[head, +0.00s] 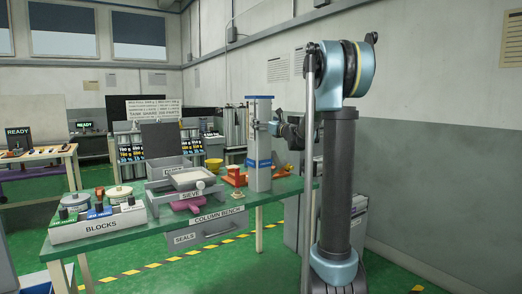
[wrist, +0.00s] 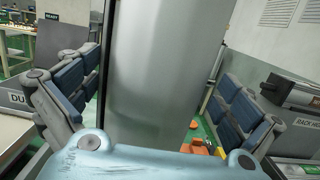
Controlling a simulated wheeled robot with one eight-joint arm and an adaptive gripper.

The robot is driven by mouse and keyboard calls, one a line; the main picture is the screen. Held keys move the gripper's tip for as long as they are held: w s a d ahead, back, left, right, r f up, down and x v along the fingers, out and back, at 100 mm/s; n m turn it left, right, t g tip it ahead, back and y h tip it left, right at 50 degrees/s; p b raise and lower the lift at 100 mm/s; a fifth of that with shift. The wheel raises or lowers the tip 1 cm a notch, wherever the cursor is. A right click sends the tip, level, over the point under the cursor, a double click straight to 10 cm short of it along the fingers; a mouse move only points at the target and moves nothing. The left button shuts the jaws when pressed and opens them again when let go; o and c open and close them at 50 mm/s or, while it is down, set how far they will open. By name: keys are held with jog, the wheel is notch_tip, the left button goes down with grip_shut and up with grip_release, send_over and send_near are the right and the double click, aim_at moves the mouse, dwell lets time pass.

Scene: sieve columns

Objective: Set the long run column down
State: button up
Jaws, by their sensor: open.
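A tall grey column (head: 259,140) with blue bands stands upright at the right end of the green column bench (head: 130,241). Its foot appears to meet the bench top; the small writing on its bands is unreadable, so I cannot confirm it is the long run column. My gripper (head: 276,128) is at the column's right side, at upper-middle height. In the wrist view the column (wrist: 160,70) fills the space between the open fingers of my gripper (wrist: 155,85). A gap shows on the right; any contact on the left is unclear. The column's foot is hidden there.
A grey sieve unit (head: 190,180) and a blocks tray (head: 98,220) stand left of the column. Orange parts (head: 234,177) and a yellow cup (head: 214,165) lie close beside it. A grey cabinet (head: 352,225) is behind my arm.

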jog(key=x, duration=0.4)
jog(key=shift+a, duration=0.1)
jog(key=c, duration=1.8)
